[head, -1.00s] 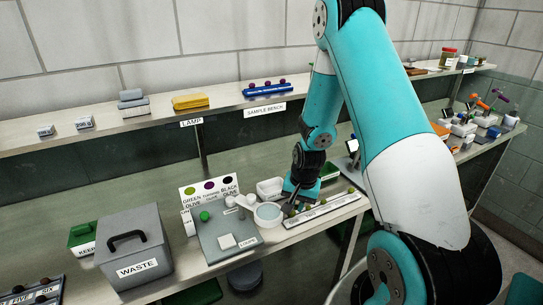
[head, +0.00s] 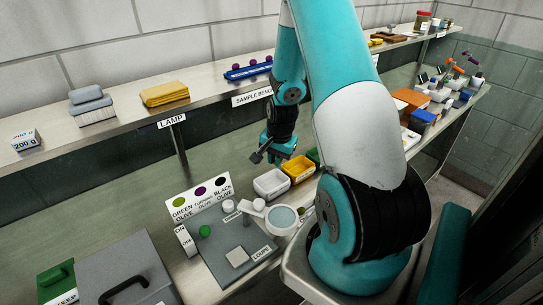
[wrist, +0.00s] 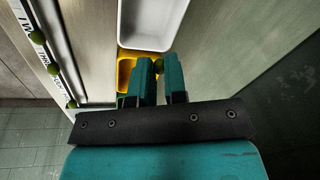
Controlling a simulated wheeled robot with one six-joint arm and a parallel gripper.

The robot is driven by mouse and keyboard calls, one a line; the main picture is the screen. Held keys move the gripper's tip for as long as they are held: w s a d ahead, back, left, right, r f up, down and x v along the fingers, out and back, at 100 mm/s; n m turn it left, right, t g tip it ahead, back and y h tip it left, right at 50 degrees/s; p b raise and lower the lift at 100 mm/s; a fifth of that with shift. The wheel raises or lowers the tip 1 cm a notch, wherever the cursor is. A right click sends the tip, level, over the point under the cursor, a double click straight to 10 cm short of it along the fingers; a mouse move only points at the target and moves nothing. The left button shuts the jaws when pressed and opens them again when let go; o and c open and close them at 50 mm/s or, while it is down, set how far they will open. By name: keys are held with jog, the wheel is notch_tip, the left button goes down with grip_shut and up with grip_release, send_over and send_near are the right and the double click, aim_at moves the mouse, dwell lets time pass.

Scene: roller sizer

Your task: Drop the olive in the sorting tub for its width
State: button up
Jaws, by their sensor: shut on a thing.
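A green olive (wrist: 159,66) is between the fingertips of my gripper (wrist: 160,72) in the wrist view. The gripper is shut on it. In the head view my gripper (head: 268,156) hangs above the bench, just behind the tubs; the olive cannot be made out there. A white tub (head: 270,184) and a yellow tub (head: 299,169) stand side by side, with a bit of a green tub (head: 313,156) beyond. In the wrist view the white tub (wrist: 152,42) lies ahead of the fingertips. The yellow tub (wrist: 124,72) is partly hidden behind the fingers.
A labelled strip (wrist: 62,60) with several green olives runs along the bench edge. A loupe (head: 283,217) and a colour card (head: 201,199) stand left of the tubs. A shelf (head: 120,133) runs behind.

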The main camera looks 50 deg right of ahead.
notch_tip(320, 180, down, 5)
jog(key=b, duration=0.3)
jog(key=o, duration=0.7)
jog(key=shift+r, duration=0.15)
notch_tip(320, 180, up, 17)
jog(key=s+a+b, duration=0.1)
jog(key=s+b, duration=0.1)
jog(key=s, duration=0.1)
